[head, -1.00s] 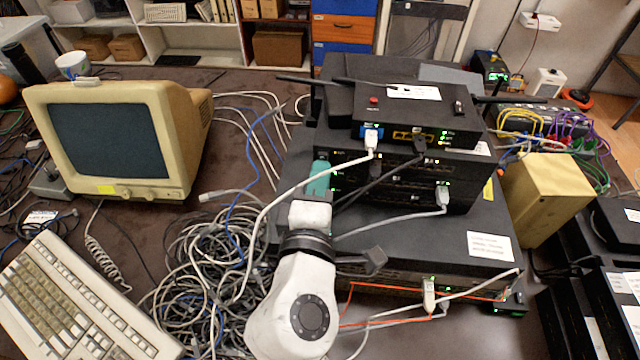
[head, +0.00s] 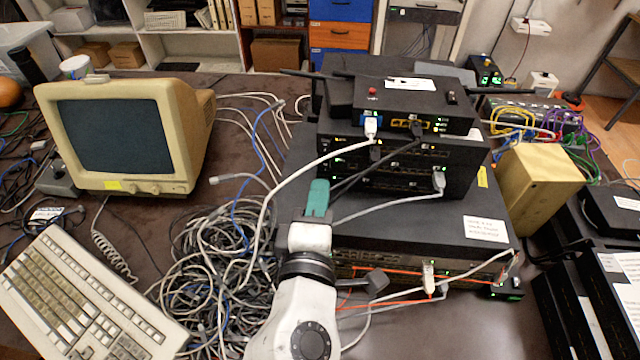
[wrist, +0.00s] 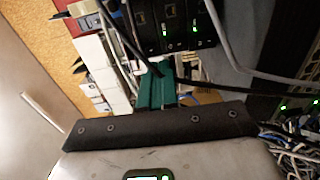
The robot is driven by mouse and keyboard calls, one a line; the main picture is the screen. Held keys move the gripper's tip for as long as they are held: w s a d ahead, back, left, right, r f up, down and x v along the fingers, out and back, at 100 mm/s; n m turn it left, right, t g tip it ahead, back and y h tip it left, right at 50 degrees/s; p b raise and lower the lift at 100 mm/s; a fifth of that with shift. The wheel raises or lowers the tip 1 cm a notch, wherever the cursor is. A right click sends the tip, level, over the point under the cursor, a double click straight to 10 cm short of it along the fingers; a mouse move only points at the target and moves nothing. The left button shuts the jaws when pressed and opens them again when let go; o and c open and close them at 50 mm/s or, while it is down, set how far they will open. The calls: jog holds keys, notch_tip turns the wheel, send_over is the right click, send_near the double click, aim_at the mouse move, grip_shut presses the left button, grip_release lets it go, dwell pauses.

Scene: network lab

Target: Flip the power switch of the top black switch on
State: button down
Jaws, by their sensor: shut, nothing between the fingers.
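The top black switch (head: 415,108) is a box with antennas at the top of the stack. It has lit green lights, a blue plug and yellow ports on its front. A red button (head: 372,91) and a small dark rocker (head: 451,97) sit on its top face; I cannot tell the rocker's position. My gripper (head: 317,197) has green fingers, closed together and empty. It is in front of the stack's left side, below and left of the top switch. The fingers also show in the wrist view (wrist: 155,85), near cables and a black unit with green lights.
Below are a middle black unit (head: 400,170) and a wide bottom unit (head: 420,225). White, grey and black cables hang across their fronts. A cable tangle (head: 210,270) lies left of my arm. A beige monitor (head: 125,135) and a yellowish box (head: 540,190) flank the stack.

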jog(key=s+b, duration=0.1)
jog(key=s, duration=0.6)
jog(key=shift+s+a+f, duration=0.2)
jog(key=shift+s+f, duration=0.2)
